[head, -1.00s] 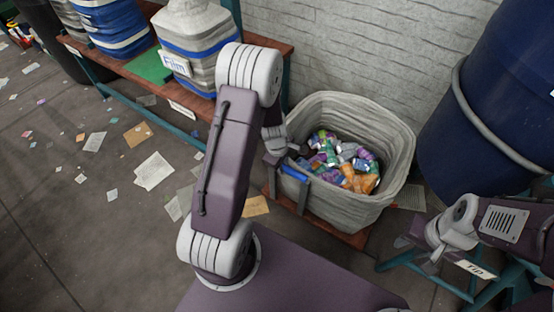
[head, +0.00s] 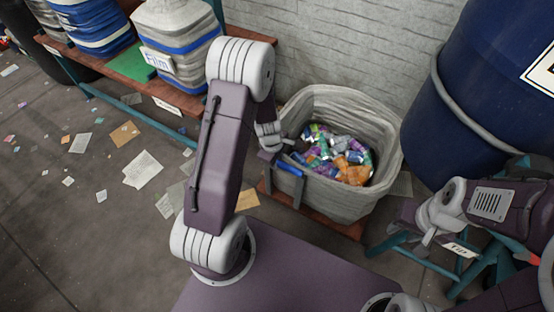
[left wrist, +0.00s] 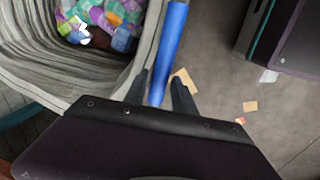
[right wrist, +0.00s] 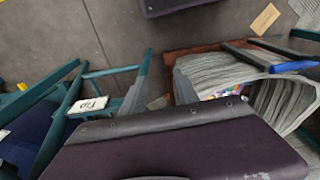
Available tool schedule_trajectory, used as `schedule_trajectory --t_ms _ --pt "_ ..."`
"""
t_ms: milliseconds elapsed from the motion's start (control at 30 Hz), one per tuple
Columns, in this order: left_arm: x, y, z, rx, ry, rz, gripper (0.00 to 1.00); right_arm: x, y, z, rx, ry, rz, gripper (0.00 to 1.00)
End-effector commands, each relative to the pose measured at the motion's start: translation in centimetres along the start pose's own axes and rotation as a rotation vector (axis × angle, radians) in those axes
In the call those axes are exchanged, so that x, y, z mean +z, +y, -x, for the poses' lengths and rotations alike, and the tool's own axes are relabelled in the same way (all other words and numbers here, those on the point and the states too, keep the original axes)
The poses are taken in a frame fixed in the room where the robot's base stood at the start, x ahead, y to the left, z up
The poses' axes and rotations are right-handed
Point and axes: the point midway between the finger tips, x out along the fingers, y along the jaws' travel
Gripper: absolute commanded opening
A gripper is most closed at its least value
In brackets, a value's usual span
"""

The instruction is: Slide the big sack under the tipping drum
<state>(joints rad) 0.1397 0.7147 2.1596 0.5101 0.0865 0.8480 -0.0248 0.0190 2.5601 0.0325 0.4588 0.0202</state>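The big sack (head: 345,205) is a grey woven bag, open at the top, with crumpled coloured cans inside. It stands on a reddish-brown wooden base (head: 335,225) by the wall. A blue bar handle (head: 290,168) is on its near left side. My left gripper (head: 270,150) is at that handle; in the left wrist view its fingers (left wrist: 160,90) lie close on both sides of the blue bar. The blue tipping drum (head: 445,125) is at the right, above a teal stand with a "Tip" sign (head: 461,249). My right gripper (head: 425,240) is open and empty before the stand.
A shelf (head: 165,93) at the upper left holds other sacks, one labelled "Film" (head: 157,60). Loose papers (head: 142,170) lie on the floor at the left. The teal stand legs (head: 385,245) are close to the sack's right side.

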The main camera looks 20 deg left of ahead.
Motion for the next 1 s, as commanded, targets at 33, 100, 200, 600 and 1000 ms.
schedule_trajectory --t_ms 33,100,200,600,1000 --pt "0.0 0.1 1.1 0.001 0.0 0.0 0.32 -0.1 0.0 0.9 0.0 0.0 0.0 0.36" --pt "0.0 0.2 2.4 0.001 0.0 0.0 0.32 -0.2 0.0 2.0 0.0 0.0 0.0 0.36" --pt "0.0 0.2 4.7 0.001 0.0 0.0 0.32 -0.4 -0.1 3.9 0.0 0.0 0.0 0.36" --pt "0.0 0.0 8.6 0.0 0.0 0.0 0.32 -0.7 -0.1 6.6 0.0 0.0 0.0 0.36" --pt "0.3 0.5 8.9 0.012 0.001 -0.011 0.32 -0.7 -0.1 6.6 0.0 0.0 0.0 0.36"
